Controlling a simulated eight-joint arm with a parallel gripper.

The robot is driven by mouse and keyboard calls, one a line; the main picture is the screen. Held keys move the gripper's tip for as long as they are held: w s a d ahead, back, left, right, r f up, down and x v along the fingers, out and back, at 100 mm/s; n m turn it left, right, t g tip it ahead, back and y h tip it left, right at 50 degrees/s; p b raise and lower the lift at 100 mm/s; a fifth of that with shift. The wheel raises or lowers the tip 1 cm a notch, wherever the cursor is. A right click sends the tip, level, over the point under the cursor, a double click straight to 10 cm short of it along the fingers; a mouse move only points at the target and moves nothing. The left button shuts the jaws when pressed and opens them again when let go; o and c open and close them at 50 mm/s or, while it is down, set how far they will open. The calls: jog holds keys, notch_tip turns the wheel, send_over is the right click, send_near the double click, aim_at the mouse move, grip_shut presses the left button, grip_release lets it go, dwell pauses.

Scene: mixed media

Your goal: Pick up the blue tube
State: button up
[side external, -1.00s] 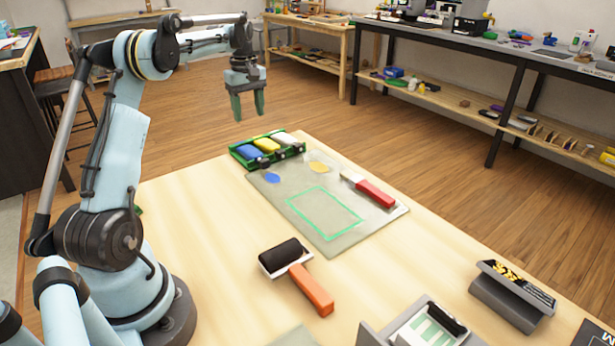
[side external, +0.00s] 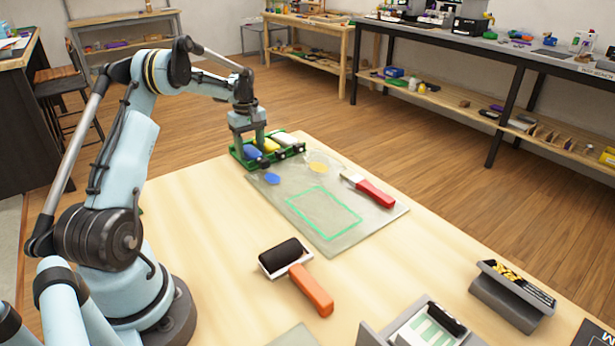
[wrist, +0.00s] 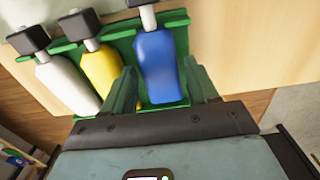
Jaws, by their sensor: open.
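The blue tube (wrist: 158,65) lies in a green rack (wrist: 185,16) beside a yellow tube (wrist: 101,72) and a white tube (wrist: 70,86); all have black caps. In the side external view the blue tube (side external: 252,153) is at the left end of the rack (side external: 292,153), partly hidden by my gripper. My gripper (wrist: 160,90) is open, with one green finger on each side of the blue tube's body. The left finger sits between the blue and yellow tubes. I cannot tell whether the fingers touch the blue tube. The gripper also shows in the side view (side external: 247,147).
A glass plate (side external: 340,240) with blue and yellow paint spots and a green outline lies in front of the rack. A red-handled scraper (side external: 374,193) rests on it. A roller (side external: 300,275) lies nearer, with grey holders (side external: 512,295) at the right front.

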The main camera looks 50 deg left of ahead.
jog(key=shift+f, duration=0.45)
jog(key=c, duration=0.5)
jog(key=shift+o, duration=0.2)
jog(key=shift+r, duration=0.1)
